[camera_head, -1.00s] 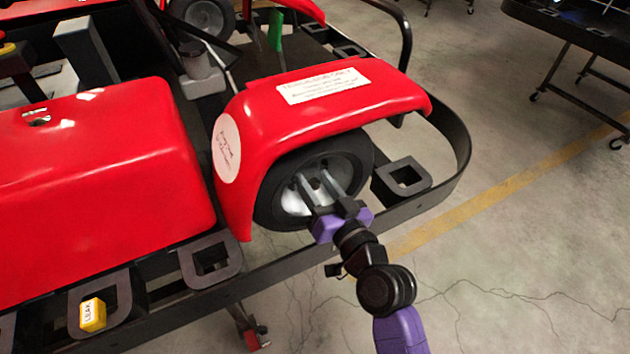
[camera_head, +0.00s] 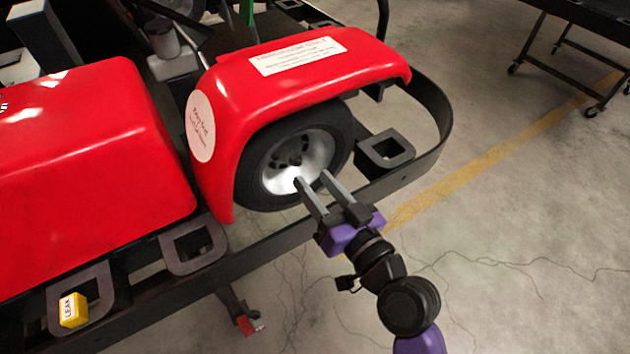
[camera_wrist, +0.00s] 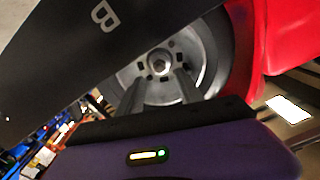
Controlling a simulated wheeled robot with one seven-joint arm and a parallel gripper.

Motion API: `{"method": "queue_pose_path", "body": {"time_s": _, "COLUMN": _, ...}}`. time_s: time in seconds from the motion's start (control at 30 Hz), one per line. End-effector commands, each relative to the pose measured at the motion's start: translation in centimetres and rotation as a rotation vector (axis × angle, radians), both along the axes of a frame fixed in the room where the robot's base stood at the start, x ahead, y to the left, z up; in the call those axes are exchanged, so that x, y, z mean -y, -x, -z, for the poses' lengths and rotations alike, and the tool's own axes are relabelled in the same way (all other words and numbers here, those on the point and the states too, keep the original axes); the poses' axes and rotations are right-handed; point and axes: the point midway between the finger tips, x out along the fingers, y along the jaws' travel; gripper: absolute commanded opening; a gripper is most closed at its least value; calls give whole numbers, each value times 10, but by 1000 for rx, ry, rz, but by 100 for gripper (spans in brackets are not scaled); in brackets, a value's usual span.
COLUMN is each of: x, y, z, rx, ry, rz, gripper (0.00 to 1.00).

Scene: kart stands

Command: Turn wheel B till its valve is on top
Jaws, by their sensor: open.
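Wheel B (camera_head: 297,158) has a black tyre and a silver rim, and sits under the red fender (camera_head: 290,70). Its hub and rim (camera_wrist: 160,66) also show in the wrist view. I cannot make out the valve in either view. My gripper (camera_head: 312,181) is open and empty, with its two grey fingers pointing at the lower part of the rim. In the wrist view the fingers (camera_wrist: 160,88) stand apart in front of the rim below the hub. I cannot tell whether they touch it.
A dark plate marked B (camera_wrist: 85,50) crosses the upper left of the wrist view. The black frame rail (camera_head: 415,165) runs in front of the wheel. A yellow LEAK block (camera_head: 73,310) sits on the frame at left. Open floor (camera_head: 520,220) lies to the right.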

Motion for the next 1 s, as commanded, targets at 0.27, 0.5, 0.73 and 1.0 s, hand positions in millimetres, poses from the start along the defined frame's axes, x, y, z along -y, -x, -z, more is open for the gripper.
{"method": "queue_pose_path", "body": {"time_s": 0.27, "x": 1, "y": -5, "z": -37, "rx": 16, "ry": 5, "rz": 1, "gripper": 43}}
{"method": "queue_pose_path", "body": {"time_s": 0.5, "x": 8, "y": -15, "z": -78, "rx": -80, "ry": 115, "rz": -54, "gripper": 43}}
{"method": "queue_pose_path", "body": {"time_s": 0.73, "x": 17, "y": -6, "z": -47, "rx": -262, "ry": 203, "rz": -113, "gripper": 43}}
{"method": "queue_pose_path", "body": {"time_s": 1.0, "x": 3, "y": -12, "z": -30, "rx": -310, "ry": 209, "rz": -132, "gripper": 43}}
